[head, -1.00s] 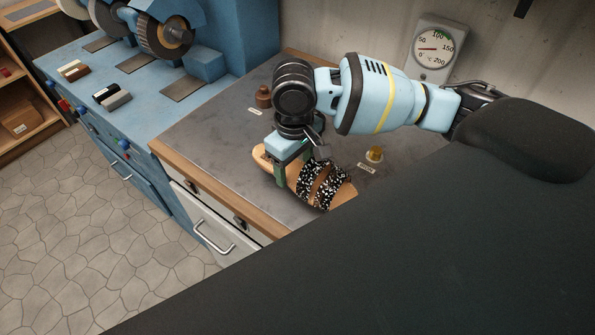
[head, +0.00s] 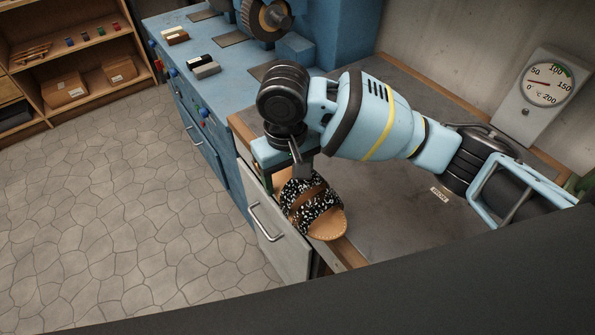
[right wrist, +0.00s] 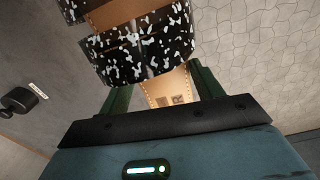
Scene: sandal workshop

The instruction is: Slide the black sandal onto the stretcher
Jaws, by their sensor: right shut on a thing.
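The black sandal (head: 314,207) has a tan sole and wide black straps speckled with white. In the head view my right gripper (head: 284,172) is shut on its heel end, and the toe points toward the camera. The sandal appears over the bench's front edge; I cannot tell its exact height. In the right wrist view the straps (right wrist: 140,45) fill the top, and the sole shows between the green fingers (right wrist: 163,88). I cannot make out the stretcher in these frames. My left gripper is not in view.
The grey workbench (head: 410,215) has a wooden front edge and a small label (head: 440,194). A dial gauge (head: 541,84) stands at the back right. A blue grinder cabinet (head: 225,95) adjoins the bench on the left. The tiled floor (head: 120,220) is clear.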

